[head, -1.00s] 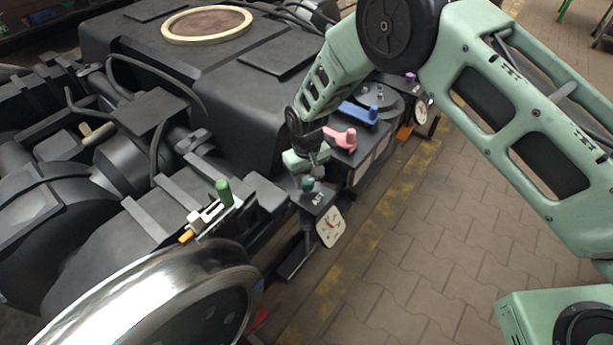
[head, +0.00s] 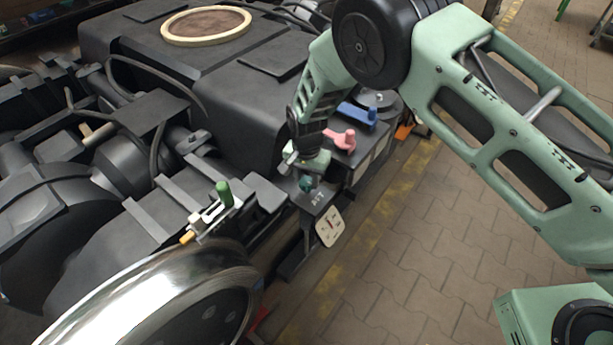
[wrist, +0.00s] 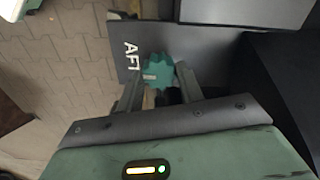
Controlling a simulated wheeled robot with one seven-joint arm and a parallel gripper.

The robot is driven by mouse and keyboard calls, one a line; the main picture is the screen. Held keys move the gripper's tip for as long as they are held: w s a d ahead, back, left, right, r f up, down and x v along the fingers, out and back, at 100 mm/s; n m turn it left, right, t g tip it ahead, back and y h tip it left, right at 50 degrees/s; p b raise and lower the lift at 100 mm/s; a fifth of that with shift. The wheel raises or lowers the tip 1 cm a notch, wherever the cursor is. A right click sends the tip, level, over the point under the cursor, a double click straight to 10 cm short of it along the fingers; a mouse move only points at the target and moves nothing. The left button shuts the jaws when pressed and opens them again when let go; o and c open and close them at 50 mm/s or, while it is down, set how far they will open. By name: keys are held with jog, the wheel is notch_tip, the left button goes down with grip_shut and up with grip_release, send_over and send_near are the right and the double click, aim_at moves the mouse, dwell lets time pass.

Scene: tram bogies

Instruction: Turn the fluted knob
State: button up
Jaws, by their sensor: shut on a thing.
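The fluted knob (wrist: 160,70) is teal and toothed, with a pale mark on its left part in the wrist view. It stands on a dark box (wrist: 125,38) lettered "AFT". My gripper (wrist: 158,77) is shut on the knob, one finger on each side. In the head view the knob (head: 306,184) shows just below my gripper (head: 306,174), which partly hides it. A pale plate with red marks (head: 329,228) hangs on the front of the knob's box; its marks are too small to read.
A pink handle (head: 342,138) and a blue handle (head: 357,113) lie close behind my gripper. A green-knobbed lever (head: 224,194) stands to the left. A shiny wheel (head: 150,295) fills the lower left.

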aim_at(307, 180)
jog(key=shift+m, duration=1.7)
jog(key=o, duration=1)
notch_tip(307, 180, up, 17)
jog(key=p, duration=0.1)
jog(key=shift+r+p, duration=0.2)
jog(key=shift+p, duration=0.2)
